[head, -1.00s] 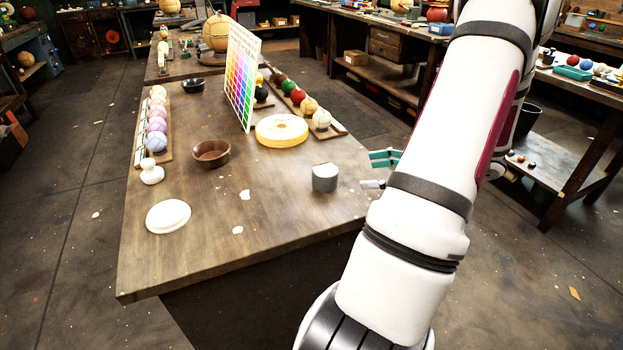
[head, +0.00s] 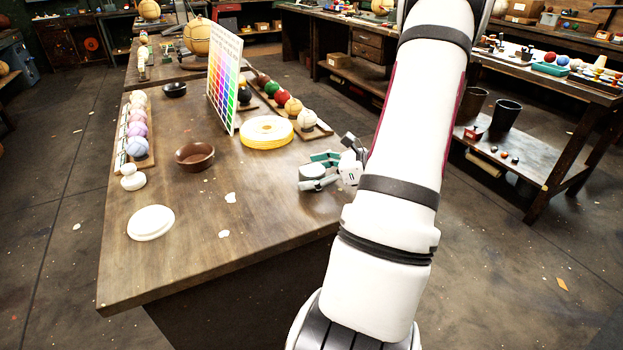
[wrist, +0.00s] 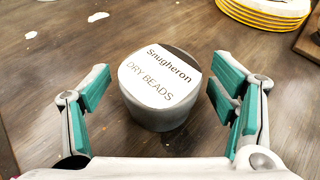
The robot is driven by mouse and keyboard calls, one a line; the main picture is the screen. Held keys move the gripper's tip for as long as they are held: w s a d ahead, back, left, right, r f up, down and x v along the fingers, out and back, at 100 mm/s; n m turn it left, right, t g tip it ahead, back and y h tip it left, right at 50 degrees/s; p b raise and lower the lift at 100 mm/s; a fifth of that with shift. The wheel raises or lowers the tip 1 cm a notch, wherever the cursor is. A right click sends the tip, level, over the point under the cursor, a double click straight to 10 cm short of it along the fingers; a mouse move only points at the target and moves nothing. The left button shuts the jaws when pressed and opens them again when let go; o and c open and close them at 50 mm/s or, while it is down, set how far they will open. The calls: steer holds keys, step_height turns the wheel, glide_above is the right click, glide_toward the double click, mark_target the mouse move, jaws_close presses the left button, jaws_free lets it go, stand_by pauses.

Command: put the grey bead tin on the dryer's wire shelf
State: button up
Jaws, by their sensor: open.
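The grey bead tin (wrist: 160,92) stands upright on the wooden table in the wrist view, with a white label reading "Snugheron DRY BEADS" on its top. My gripper (wrist: 158,98) is open, with one teal-padded finger on each side of the tin and a visible gap on both sides. In the head view the tin (head: 312,172) is partly hidden by my gripper (head: 318,172) near the table's right edge. I cannot make out the dryer or its wire shelf for certain in either view.
A yellow-edged round stack (head: 267,132) lies behind the tin. A brown bowl (head: 195,156), a white disc (head: 151,223) and a colour chart (head: 224,80) are on the table (head: 250,205). Rows of balls line both sides. The near part of the table is mostly clear.

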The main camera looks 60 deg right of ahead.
steer(key=shift+w+f, duration=0.1)
steer(key=shift+w, duration=0.1)
steer(key=c, duration=1.4)
steer(key=shift+c, duration=0.2)
